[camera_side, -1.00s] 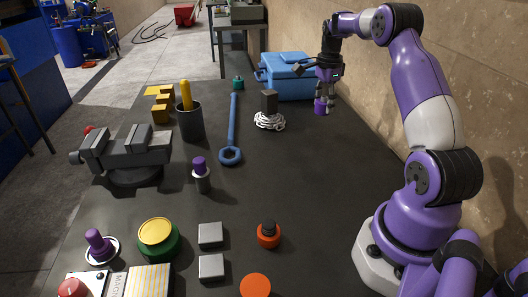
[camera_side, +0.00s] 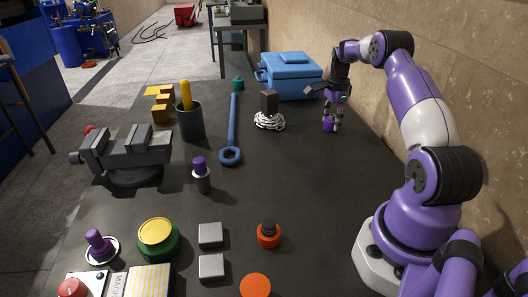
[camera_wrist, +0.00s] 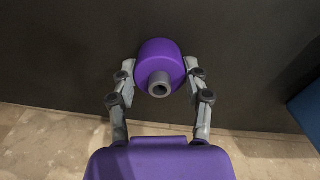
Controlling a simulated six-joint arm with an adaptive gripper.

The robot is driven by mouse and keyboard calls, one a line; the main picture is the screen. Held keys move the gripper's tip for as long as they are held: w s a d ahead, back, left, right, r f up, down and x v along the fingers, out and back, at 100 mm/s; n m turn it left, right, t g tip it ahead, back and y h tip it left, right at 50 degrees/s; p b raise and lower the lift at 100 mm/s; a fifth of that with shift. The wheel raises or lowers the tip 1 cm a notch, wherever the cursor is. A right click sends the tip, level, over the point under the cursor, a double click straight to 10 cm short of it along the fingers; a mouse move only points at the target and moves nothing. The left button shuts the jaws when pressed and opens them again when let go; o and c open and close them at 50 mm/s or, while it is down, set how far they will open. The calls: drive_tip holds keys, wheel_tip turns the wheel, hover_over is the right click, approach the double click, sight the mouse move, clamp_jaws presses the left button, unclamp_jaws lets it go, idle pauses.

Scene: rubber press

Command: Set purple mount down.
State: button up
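The purple mount (camera_side: 328,125) is a short purple cylinder at the right of the dark table, in front of the blue cooler. My gripper (camera_side: 331,117) points down with its fingers at the mount. In the wrist view the mount (camera_wrist: 161,65) shows a grey hollow stub facing the camera. The two fingers of my gripper (camera_wrist: 160,68) lie against its left and right sides, shut on it. The mount is at or just above the table top; I cannot tell whether its underside touches.
The blue cooler (camera_side: 290,76) stands behind, and the wall is close on the right. A white coil with a dark block (camera_side: 269,112) and a blue wrench (camera_side: 233,125) lie to the left. The table in front of the mount is clear.

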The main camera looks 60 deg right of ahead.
drive_tip(key=o, duration=0.4)
wheel_tip(320, 180, up, 12)
drive_tip(key=w+a+r+n+t+h, duration=0.1)
drive_tip(key=w+a+r+n, duration=0.3)
drive_tip(key=a+r+n, duration=0.5)
drive_tip(key=s+a+n+t, duration=0.1)
drive_tip(key=a+n+t, duration=0.15)
drive_tip(key=a, duration=0.95)
drive_tip(key=s+a+f+n, duration=0.1)
drive_tip(key=s+a+n, duration=0.2)
drive_tip(key=a+n, duration=0.1)
drive_tip(key=s+a+f+n+t, duration=0.1)
drive_tip(key=s+a+f+n, duration=0.1)
drive_tip(key=s+a+n, duration=0.2)
drive_tip(key=s+a+f+n+t+y, duration=0.1)
drive_tip(key=s+a+n, duration=0.2)
drive_tip(key=a, duration=0.3)
drive_tip(key=shift+s+f+n, duration=0.25)
drive_tip(key=shift+s+n, duration=0.05)
drive_tip(key=shift+n, duration=0.45)
